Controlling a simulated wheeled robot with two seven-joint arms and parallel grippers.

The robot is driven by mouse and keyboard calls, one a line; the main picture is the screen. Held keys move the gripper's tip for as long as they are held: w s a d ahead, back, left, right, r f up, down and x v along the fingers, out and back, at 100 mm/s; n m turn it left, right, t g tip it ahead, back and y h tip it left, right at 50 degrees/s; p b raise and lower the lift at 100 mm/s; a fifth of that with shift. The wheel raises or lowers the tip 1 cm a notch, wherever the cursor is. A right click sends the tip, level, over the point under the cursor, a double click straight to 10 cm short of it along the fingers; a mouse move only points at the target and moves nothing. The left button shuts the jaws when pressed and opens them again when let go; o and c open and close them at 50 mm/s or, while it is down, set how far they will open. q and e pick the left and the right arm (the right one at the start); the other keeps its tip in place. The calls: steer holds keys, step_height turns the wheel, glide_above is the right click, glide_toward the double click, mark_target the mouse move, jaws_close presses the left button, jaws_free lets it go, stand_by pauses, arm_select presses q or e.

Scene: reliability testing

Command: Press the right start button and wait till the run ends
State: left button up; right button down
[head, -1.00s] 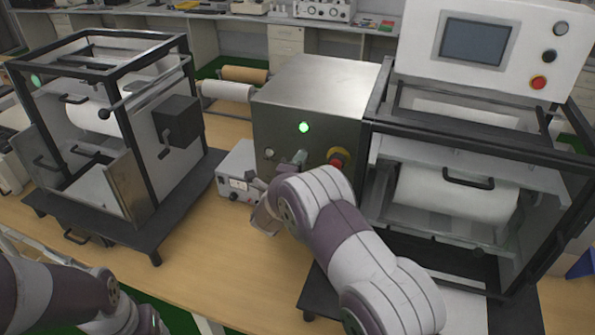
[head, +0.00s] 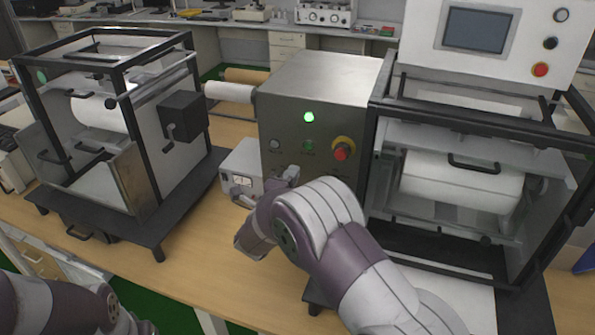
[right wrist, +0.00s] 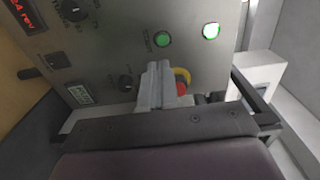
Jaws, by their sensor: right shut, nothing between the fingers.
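The right machine's steel control box (head: 325,82) has a bright green lamp (head: 309,117), also lit in the right wrist view (right wrist: 211,31). Below it is a darker green start button (head: 308,145), labelled START in the right wrist view (right wrist: 162,39). A red stop knob on a yellow collar (head: 343,149) sits to its right. My right gripper (head: 291,174) is shut and empty, below the start button and apart from it in the head view. Its fingers (right wrist: 158,85) partly cover the red knob (right wrist: 182,88) in the wrist view. My left gripper is out of view.
A small grey box (head: 240,165) sits beside the control box. The right machine's black frame (head: 375,125) and white roll (head: 460,190) are right of my forearm.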

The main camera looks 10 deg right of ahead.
steer(key=v, duration=0.4)
steer(key=shift+r+b, duration=0.25)
steer(key=shift+b, duration=0.05)
steer(key=shift+w, duration=0.1)
